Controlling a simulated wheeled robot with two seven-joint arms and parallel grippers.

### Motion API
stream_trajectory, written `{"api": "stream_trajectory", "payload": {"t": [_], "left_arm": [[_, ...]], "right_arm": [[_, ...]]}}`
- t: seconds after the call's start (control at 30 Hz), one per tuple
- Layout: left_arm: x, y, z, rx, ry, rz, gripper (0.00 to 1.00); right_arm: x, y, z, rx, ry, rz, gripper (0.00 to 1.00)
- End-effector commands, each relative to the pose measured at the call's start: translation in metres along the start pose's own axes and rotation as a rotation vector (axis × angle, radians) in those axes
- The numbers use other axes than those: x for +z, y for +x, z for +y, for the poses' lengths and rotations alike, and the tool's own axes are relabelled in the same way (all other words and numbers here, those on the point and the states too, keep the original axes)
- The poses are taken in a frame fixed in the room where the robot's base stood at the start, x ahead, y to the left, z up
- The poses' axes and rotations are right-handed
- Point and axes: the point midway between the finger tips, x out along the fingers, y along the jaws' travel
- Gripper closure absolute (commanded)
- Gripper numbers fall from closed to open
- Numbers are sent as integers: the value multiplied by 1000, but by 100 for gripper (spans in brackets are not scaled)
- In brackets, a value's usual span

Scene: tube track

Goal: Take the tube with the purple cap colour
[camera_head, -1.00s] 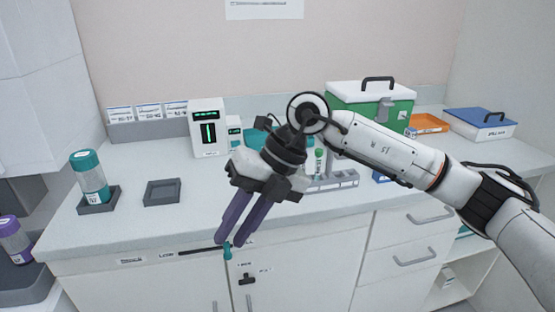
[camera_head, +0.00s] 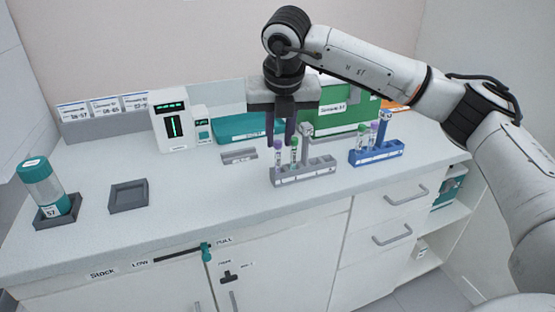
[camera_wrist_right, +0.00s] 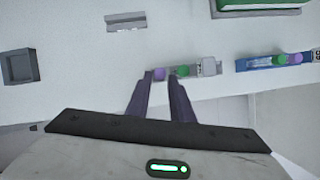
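A purple-capped tube (camera_head: 278,155) stands upright in the grey rack (camera_head: 312,175), beside a green-capped tube (camera_head: 294,153). My right gripper (camera_head: 281,141) hangs pointing down at the rack, its two dark fingers apart and empty. In the right wrist view the purple cap (camera_wrist_right: 159,74) shows between the fingertips (camera_wrist_right: 161,77), and the green cap (camera_wrist_right: 182,71) sits just right of the right finger. I cannot tell whether the fingers touch the tube. A second purple-capped tube (camera_head: 373,135) stands in the blue rack (camera_head: 380,154) to the right. My left gripper is not in view.
A green box (camera_head: 345,115) and a teal tray (camera_head: 235,128) stand behind the racks. A small grey holder (camera_head: 239,155) lies left of the grey rack. A teal-capped jar (camera_head: 40,185) and an empty grey tray (camera_head: 128,196) are at left. The counter's left middle is clear.

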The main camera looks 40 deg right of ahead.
Motion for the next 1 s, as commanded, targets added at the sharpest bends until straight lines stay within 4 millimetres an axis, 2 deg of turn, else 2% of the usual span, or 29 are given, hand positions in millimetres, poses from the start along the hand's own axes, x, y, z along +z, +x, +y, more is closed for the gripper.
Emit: {"api": "stream_trajectory", "payload": {"t": [0.13,0.3,0.53,0.63,1.0], "left_arm": [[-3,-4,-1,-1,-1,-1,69],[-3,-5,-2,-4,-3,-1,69],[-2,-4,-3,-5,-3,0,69],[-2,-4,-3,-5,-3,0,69],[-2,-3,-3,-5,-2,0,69]], "right_arm": [[4,23,0,-3,0,3,80],[4,38,0,-1,0,2,80],[4,39,0,0,0,1,81],[4,39,0,0,0,1,97],[7,32,1,1,1,-1,97]]}}
